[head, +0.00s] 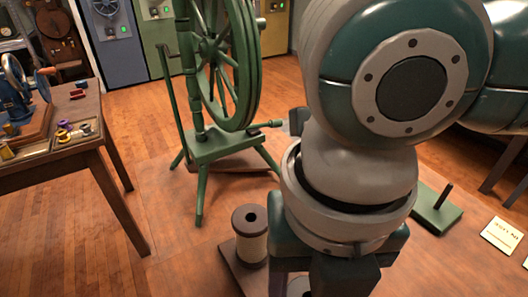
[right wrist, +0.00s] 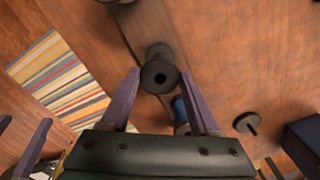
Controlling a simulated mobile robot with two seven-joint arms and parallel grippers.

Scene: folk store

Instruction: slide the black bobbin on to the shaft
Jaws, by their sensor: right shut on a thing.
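In the right wrist view a black bobbin (right wrist: 160,76) with a hole in its end sits between the purple fingertips of my right gripper (right wrist: 160,84), which is shut on it. In the head view my right arm and gripper body hide the fingertips and the held bobbin. A dark upright shaft (head: 443,196) stands on a green base (head: 436,214) at the right of the head view. My left gripper (right wrist: 22,134) shows at the left edge of the right wrist view, its fingers apart, with nothing visible between them.
A cream-wound bobbin (head: 250,245) with dark flanges stands on a brown board (head: 232,262) beside my right gripper. A green spinning wheel (head: 218,148) stands behind. A wooden table (head: 92,140) is at left, a paper card (head: 502,235) at right. A blue thing (right wrist: 180,109) lies partly hidden below the held bobbin.

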